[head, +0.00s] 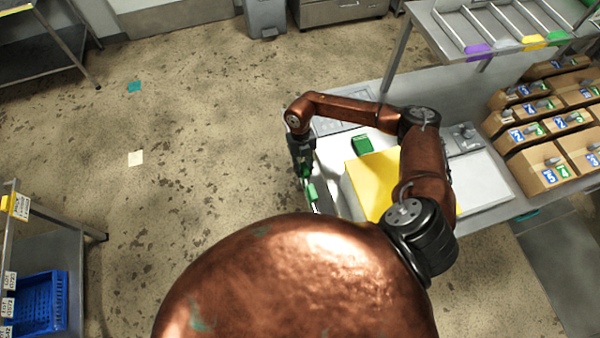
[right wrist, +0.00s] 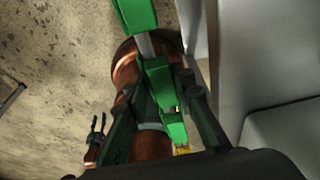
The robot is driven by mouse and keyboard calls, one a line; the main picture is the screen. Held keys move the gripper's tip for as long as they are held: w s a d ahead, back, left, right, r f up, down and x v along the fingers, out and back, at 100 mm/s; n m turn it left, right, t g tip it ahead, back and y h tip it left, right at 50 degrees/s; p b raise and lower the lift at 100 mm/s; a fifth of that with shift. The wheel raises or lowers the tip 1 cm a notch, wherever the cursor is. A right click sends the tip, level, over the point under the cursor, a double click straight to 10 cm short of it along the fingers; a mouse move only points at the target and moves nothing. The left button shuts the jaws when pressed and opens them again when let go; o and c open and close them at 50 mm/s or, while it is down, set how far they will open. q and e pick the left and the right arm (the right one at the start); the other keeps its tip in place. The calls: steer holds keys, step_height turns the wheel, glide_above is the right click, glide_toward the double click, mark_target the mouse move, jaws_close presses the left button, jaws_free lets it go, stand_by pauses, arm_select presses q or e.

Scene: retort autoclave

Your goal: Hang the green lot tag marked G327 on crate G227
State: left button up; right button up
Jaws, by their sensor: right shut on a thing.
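My right gripper (head: 307,172) is shut on a green tag (head: 312,192), held beside the left edge of the white worktop. In the right wrist view the green tag (right wrist: 155,80) lies between the fingers (right wrist: 160,105), with green parts above and below a pale link. Its marking cannot be read. My left gripper is outside the head view; its small dark fingers (right wrist: 97,128) show apart in the right wrist view. A blue crate (head: 40,302) stands on a rack at lower left. I cannot tell whether it is G227.
Brown bins (head: 545,178) with blue and green tags stand at right, near a rail rack (head: 500,45). A metal rack (head: 60,245) is at left. The floor between is open.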

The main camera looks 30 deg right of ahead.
steer(key=shift+d, duration=0.15)
steer(key=shift+r, duration=0.15)
steer(key=shift+s+d+r+p, duration=0.1)
steer(key=shift+s+r+p, duration=0.05)
steer(key=shift+r+p, duration=1.45)
steer(key=shift+r, duration=0.5)
steer(key=w+a+r, duration=0.1)
steer(key=a+r, duration=0.1)
steer(key=a, duration=0.5)
steer(key=shift+w+p, duration=0.3)
steer(key=shift+w, duration=0.05)
